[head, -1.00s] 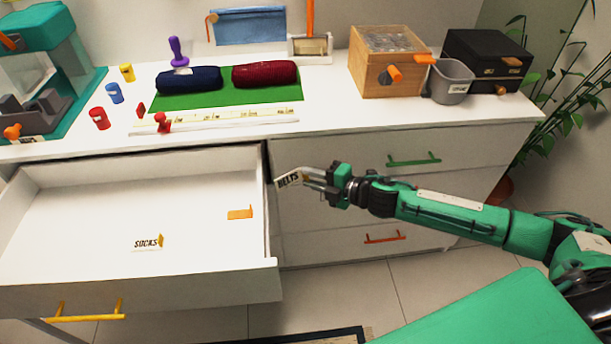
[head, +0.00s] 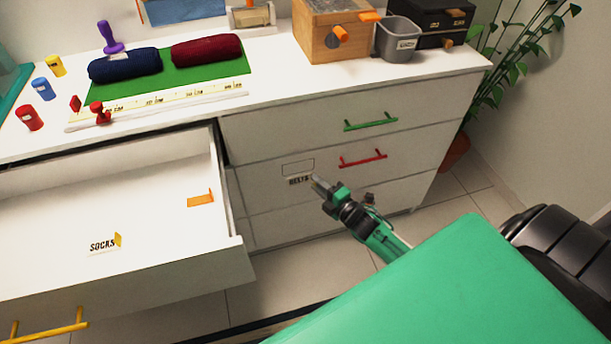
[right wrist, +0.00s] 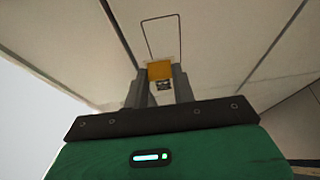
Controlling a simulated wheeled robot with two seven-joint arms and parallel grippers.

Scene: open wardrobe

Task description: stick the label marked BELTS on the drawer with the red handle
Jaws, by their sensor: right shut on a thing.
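The drawer with the red handle (head: 362,158) is a closed white front (head: 265,190) in the middle of the right column. A thin dark rectangle outline (head: 298,167) is on its left part; the outline also shows in the right wrist view (right wrist: 163,38). My right gripper (head: 318,184) is shut on the BELTS label (head: 299,181), which appears just below the outline. In the right wrist view a yellow-orange tab (right wrist: 160,69) sits between the fingers. I cannot tell whether the label touches the drawer front. My left gripper is not in view.
An open drawer with a yellow handle (head: 45,331) juts out at left, holding a SOCKS label (head: 103,245) and an orange tab (head: 200,198). A green-handled drawer (head: 370,121) is above. A wooden box (head: 320,38) and grey bin (head: 398,42) stand on top.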

